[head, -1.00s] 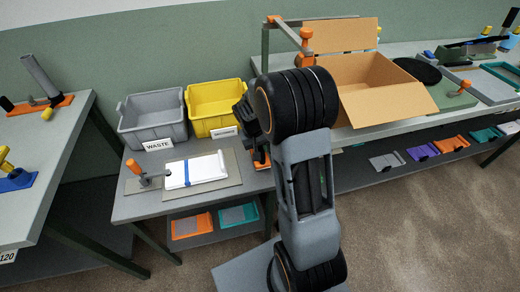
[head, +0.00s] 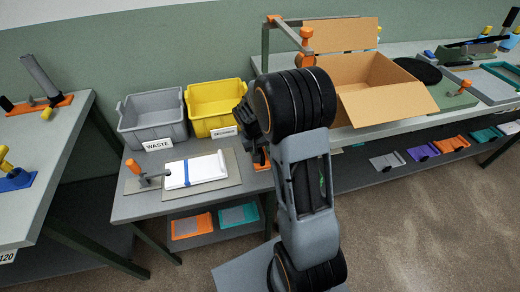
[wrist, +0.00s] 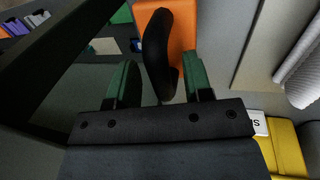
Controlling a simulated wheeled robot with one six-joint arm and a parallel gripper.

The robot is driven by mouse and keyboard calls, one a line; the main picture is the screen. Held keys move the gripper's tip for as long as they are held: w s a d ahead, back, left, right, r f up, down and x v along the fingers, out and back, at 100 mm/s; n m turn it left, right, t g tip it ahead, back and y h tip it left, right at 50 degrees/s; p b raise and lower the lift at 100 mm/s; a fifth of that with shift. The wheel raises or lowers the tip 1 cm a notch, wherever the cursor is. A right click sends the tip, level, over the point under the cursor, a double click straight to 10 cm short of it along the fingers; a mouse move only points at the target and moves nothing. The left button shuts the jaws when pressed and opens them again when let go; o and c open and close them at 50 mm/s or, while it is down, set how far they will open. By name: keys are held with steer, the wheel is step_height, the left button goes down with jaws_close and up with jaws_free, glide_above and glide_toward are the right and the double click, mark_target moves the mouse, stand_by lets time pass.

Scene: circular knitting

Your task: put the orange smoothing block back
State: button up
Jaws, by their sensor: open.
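The orange smoothing block (wrist: 183,38) shows in the wrist view as an orange slab with a curved black handle (wrist: 159,50). In the head view only a little of its orange (head: 262,167) shows, at the right end of the small grey table, beside my arm. My gripper (wrist: 162,76) is open in the wrist view. Its green fingers stand on either side of the handle's end, with a wide gap on the left and a narrow one on the right. In the head view my gripper (head: 260,152) is dark and partly hidden by my wrist.
A grey waste bin (head: 150,119) and a yellow bin (head: 213,105) stand at the table's back. A board with white fabric (head: 205,169) and a clamp (head: 146,178) lie left of the gripper. An open cardboard box (head: 385,98) stands to the right.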

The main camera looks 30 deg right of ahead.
steer(key=p+v, duration=0.1)
steer(key=v, duration=1)
steer(key=s+a+r+n+t+y, duration=0.1)
steer(key=s+a+r, duration=0.1)
steer(key=s, duration=0.6)
steer(key=s+a+r+n+t+y, duration=0.1)
steer(key=s+a+r+t, duration=0.1)
steer(key=s+a, duration=0.3)
steer(key=s, duration=0.3)
steer(key=shift+r+y, duration=0.1)
steer(key=shift+y, duration=0.2)
